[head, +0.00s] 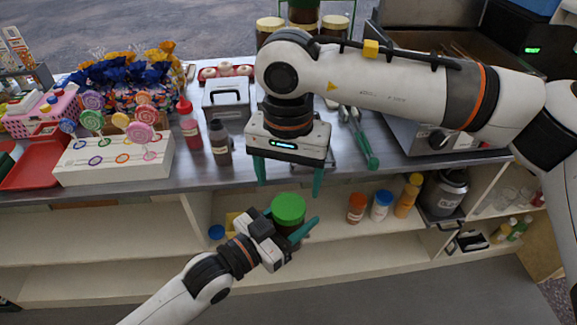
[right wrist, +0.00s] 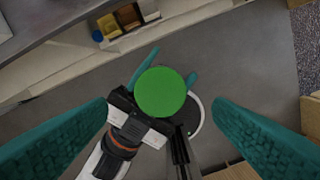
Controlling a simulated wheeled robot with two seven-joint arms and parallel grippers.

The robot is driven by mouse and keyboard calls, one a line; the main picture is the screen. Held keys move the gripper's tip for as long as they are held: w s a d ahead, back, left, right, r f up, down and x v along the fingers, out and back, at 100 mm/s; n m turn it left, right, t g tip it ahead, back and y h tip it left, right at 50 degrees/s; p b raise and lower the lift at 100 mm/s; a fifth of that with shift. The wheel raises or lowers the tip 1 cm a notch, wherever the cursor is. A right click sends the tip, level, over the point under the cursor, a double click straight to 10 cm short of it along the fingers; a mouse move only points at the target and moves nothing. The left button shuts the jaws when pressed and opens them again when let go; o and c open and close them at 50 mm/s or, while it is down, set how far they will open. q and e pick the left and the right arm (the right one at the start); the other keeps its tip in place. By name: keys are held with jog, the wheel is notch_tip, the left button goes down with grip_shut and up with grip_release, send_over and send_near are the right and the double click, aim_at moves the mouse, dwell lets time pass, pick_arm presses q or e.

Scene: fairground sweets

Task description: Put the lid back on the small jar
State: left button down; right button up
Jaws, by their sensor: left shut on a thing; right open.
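A green lid (head: 288,207) sits on top of the small jar (head: 284,230), whose dark side shows just below it. I cannot tell whether the lid is fastened. My left gripper (head: 290,222) is shut on the jar and holds it in front of the counter's shelves. My right gripper (head: 290,182) is open and empty, pointing down just above the lid. In the right wrist view the round lid (right wrist: 160,92) shows between my right fingers, apart from them, and hides the jar. The left fingertips (right wrist: 168,74) stick out past the lid.
The counter (head: 200,182) carries a white lollipop stand (head: 115,165), a red bottle (head: 189,128), a dark bottle (head: 220,142) and green-handled tongs (head: 367,150). The floor in front is clear.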

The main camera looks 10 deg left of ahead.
aim_at(289, 205)
jog(key=shift+f, duration=3.1)
